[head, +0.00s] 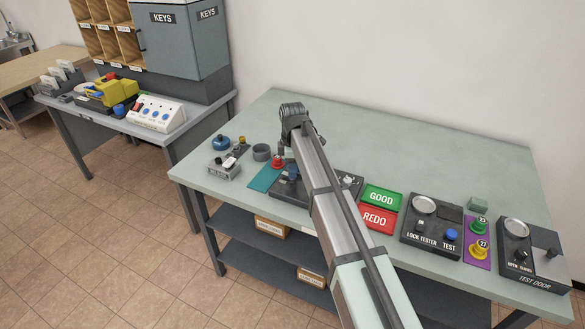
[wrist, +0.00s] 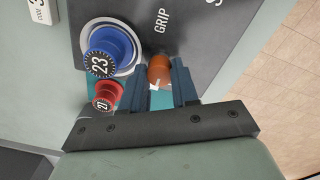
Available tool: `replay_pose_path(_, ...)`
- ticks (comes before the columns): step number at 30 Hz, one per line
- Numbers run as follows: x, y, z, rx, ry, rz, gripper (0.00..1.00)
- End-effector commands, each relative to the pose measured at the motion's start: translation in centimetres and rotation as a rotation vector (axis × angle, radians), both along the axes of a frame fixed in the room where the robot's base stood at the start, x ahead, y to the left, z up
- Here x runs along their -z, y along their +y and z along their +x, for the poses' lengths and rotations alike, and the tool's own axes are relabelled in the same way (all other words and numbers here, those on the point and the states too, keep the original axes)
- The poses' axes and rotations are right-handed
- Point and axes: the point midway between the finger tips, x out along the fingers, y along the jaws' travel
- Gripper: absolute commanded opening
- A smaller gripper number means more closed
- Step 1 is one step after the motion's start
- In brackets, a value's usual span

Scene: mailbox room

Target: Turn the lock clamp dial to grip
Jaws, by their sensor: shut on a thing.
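The lock clamp is a dark panel (wrist: 210,30) with a white GRIP label, filling the top of the wrist view. A blue lock marked 23 (wrist: 108,48) sits in its round metal ring. The dial appears as an orange-brown knob (wrist: 160,70) below the GRIP label. My gripper (wrist: 165,80) is shut on this knob, one dark finger on each side. A small white mark shows at the knob's lower edge, but I cannot tell which setting it points to.
A red lock marked 21 (wrist: 107,96) lies close beside the gripper. Green GOOD (head: 381,198) and red REDO (head: 375,219) trays lie right of my arm. The lock tester (head: 432,228) and test door (head: 533,255) stand farther right. The table's back area is clear.

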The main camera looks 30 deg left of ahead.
Motion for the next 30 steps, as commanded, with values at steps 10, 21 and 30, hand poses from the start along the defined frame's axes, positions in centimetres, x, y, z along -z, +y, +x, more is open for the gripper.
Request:
replay_pose_path(10,-0.01,0.00,0.00,0.005,0.000,0.000,0.00)
replay_pose_path(21,0.02,0.03,0.01,0.151,0.001,-0.001,0.00)
replay_pose_path(30,0.03,0.05,0.02,0.421,0.001,0.000,0.00)
